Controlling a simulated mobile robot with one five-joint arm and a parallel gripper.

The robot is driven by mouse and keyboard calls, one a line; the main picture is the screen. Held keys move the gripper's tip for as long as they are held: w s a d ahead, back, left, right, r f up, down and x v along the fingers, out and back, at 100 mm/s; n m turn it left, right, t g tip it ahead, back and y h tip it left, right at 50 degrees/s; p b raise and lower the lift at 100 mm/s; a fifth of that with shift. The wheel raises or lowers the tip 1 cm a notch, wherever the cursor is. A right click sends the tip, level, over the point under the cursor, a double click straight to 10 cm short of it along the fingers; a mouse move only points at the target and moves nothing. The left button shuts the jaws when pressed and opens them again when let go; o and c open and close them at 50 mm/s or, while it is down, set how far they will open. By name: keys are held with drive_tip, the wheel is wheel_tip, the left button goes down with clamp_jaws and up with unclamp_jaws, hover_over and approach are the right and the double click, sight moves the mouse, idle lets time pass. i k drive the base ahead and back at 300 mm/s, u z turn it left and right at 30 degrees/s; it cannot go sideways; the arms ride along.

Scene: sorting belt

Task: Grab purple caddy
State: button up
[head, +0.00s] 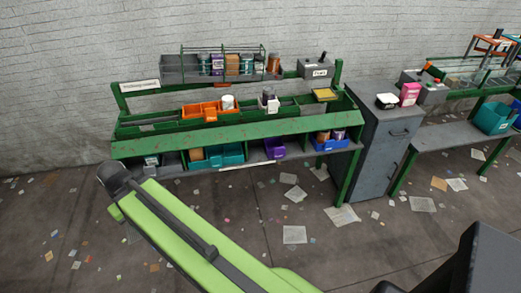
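A small purple bin (274,148), which looks like the purple caddy, sits on the lower shelf of the green sorting bench (230,137), right of the teal bins. The bench's sloped green front hangs just above it, and its inside is hard to make out. My green arm reaches across the lower left, in front of the bench and apart from the purple bin. My gripper's fingers do not show.
Teal bins (222,156) and a blue bin (330,142) share the lower shelf. An orange caddy (206,110) is on the upper tier. A grey cabinet (382,145) adjoins the bench at right. Paper scraps litter the open floor in front.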

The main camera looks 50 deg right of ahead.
sight(275, 148)
drive_tip(key=u, duration=0.1)
drive_tip(key=i, duration=1.15)
drive_tip(key=z, duration=0.35)
